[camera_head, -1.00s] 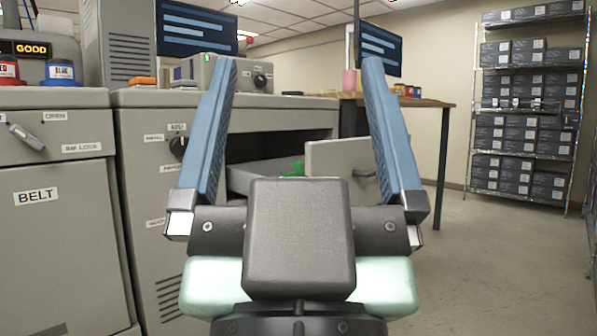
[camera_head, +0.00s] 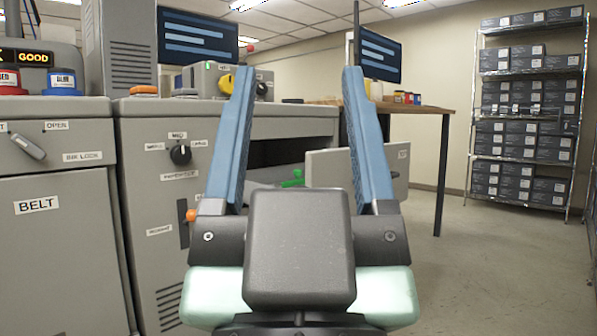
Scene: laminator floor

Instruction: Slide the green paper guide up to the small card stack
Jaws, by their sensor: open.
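The green paper guide (camera_head: 293,180) shows as a small bright green piece in the partly open tray of the grey machine, just beyond my gripper and between its fingers in the picture. Its lower part is hidden by my gripper body. The small card stack cannot be made out. My gripper (camera_head: 297,75) is open and empty, its two blue fingers pointing up and forward on either side of the guide. It does not appear to touch the guide.
The grey machine (camera_head: 160,220) with a black knob (camera_head: 180,155) and an orange-tipped lever (camera_head: 191,215) stands at left. The tray's pale front panel (camera_head: 330,168) juts out behind my right finger. A shelf of boxes (camera_head: 525,110) stands far right. Floor at right is clear.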

